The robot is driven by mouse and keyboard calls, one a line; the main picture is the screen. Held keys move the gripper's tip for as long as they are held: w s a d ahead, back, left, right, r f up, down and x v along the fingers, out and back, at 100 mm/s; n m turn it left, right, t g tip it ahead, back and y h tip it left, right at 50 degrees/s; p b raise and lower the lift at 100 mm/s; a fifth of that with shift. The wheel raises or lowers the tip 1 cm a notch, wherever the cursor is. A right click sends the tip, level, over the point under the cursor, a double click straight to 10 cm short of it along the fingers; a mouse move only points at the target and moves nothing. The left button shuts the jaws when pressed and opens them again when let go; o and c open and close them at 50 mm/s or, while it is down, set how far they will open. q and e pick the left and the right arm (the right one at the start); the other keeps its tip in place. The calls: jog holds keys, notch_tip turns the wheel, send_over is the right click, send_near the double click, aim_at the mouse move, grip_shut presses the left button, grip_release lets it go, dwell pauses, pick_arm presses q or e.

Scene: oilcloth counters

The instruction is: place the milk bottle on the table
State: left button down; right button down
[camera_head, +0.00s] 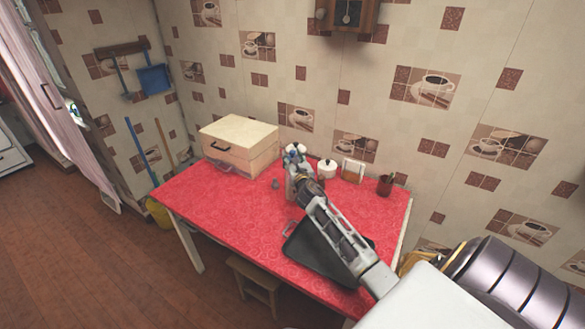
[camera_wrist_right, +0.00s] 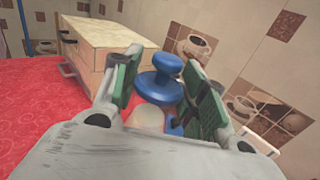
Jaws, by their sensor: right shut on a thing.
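The milk bottle (camera_wrist_right: 148,118) has a whitish body and a blue cap; in the right wrist view it sits between the green finger pads of my right gripper (camera_wrist_right: 163,90). My right gripper (camera_head: 295,158) is shut on it, over the back part of the red-covered table (camera_head: 230,215). My left gripper is not in view.
A wooden box (camera_head: 240,135) stands on the table's back left. A white lidded pot (camera_head: 327,168), a holder (camera_head: 352,171) and a dark red cup (camera_head: 385,186) stand to the right. A black tray (camera_head: 310,252) lies in front, partly under my arm. The left front is clear.

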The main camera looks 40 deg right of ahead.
jog(key=shift+r, duration=0.1)
jog(key=shift+f+b, duration=0.45)
jog(key=shift+f, duration=1.5)
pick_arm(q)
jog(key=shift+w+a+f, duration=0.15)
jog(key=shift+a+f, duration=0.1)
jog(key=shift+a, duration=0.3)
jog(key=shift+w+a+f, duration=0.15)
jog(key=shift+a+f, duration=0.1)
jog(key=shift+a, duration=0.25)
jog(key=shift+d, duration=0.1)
pick_arm(e)
jog(key=shift+f, duration=0.1)
jog(key=c, duration=1.2)
grip_release()
jog(key=shift+f, duration=0.2)
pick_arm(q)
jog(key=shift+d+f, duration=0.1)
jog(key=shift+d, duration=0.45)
pick_arm(e)
jog(key=o, duration=0.4)
